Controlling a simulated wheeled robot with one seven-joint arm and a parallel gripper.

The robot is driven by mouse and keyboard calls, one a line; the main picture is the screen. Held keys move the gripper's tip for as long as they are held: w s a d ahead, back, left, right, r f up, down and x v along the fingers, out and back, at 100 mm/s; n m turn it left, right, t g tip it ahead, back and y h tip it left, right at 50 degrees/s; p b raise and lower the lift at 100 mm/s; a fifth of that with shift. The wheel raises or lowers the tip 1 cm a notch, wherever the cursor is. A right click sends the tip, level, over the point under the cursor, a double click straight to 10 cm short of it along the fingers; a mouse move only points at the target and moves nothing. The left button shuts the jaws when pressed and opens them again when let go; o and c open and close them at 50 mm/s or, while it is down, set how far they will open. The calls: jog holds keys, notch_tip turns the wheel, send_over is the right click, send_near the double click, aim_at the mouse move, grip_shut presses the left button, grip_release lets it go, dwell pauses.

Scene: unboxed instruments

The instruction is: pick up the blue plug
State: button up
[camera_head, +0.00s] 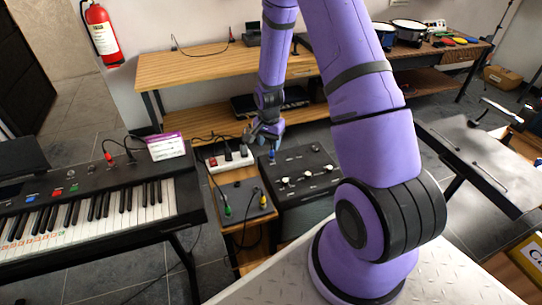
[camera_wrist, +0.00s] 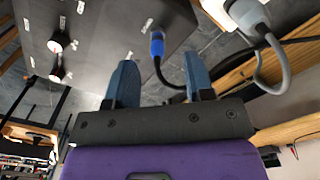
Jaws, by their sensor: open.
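The blue plug (camera_head: 271,155) stands at the back left corner of the black box with knobs (camera_head: 306,172). In the wrist view the blue plug (camera_wrist: 157,46) shows at the edge of the box's dark panel, with a black cable curving away from it. My gripper (camera_head: 267,136) is just above the plug in the head view. In the wrist view my gripper (camera_wrist: 159,68) has its two blue-grey fingers spread apart, with the plug seen in the gap between them. The fingers look clear of the plug, and nothing is held.
A white power strip (camera_head: 229,160) with plugs and a grey cable (camera_wrist: 270,70) lies close beside. A smaller grey box (camera_head: 240,200) with green and yellow plugs stands left of the black box. A keyboard (camera_head: 90,205) is at the left, a wooden shelf (camera_head: 190,68) behind.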

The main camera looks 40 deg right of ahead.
aim_at(272, 157)
jog(key=shift+d+f, duration=0.2)
jog(key=shift+f, duration=0.9)
jog(key=shift+d+f, duration=0.15)
jog(key=shift+f, duration=0.95)
jog(key=shift+d+f, duration=0.2)
jog(key=shift+f, duration=0.9)
grip_shut()
